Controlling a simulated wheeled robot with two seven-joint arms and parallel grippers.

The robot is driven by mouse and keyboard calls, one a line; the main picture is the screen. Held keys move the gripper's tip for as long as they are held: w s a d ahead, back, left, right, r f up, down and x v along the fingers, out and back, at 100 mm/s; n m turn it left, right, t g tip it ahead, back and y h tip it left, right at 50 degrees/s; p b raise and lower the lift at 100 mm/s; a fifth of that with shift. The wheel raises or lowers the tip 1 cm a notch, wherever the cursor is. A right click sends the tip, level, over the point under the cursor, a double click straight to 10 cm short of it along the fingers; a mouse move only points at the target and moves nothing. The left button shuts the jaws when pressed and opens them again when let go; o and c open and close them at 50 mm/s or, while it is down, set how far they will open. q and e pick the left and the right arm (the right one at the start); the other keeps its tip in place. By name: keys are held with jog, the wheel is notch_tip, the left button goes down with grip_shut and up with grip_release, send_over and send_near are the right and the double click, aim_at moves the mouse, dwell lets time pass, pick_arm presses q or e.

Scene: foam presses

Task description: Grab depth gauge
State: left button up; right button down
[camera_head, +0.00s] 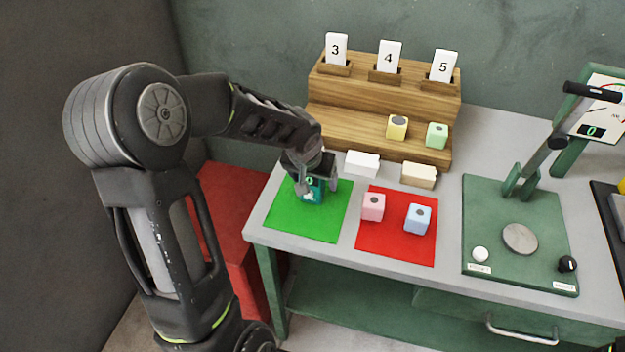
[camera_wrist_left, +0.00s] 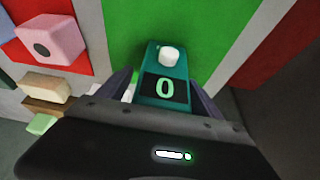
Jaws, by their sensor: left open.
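The depth gauge is a small teal device (camera_head: 312,190) with a dark display reading 0. It sits at the green mat (camera_head: 290,222) at the left of the table. My left gripper (camera_head: 316,186) is over it, and its fingers hide part of it. In the left wrist view the gauge (camera_wrist_left: 172,62) shows a white round knob on top, and it lies between the two open fingers of my left gripper (camera_wrist_left: 165,85). I cannot tell whether either finger touches it. My right gripper is not in view.
A red mat (camera_head: 397,250) to the right holds a pink block (camera_head: 373,207) and a blue block (camera_head: 417,219). White (camera_head: 362,163) and beige (camera_head: 419,175) blocks lie behind. A wooden stepped stand (camera_head: 340,119) stands at the back. A green press (camera_head: 500,240) is at the right.

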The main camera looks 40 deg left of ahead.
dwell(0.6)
pick_arm(q)
jog(key=c, duration=1.6)
jog(key=shift+r, duration=0.1)
notch_tip(320, 180, up, 10)
jog(key=shift+f+b, duration=0.1)
jog(key=shift+b, duration=0.3)
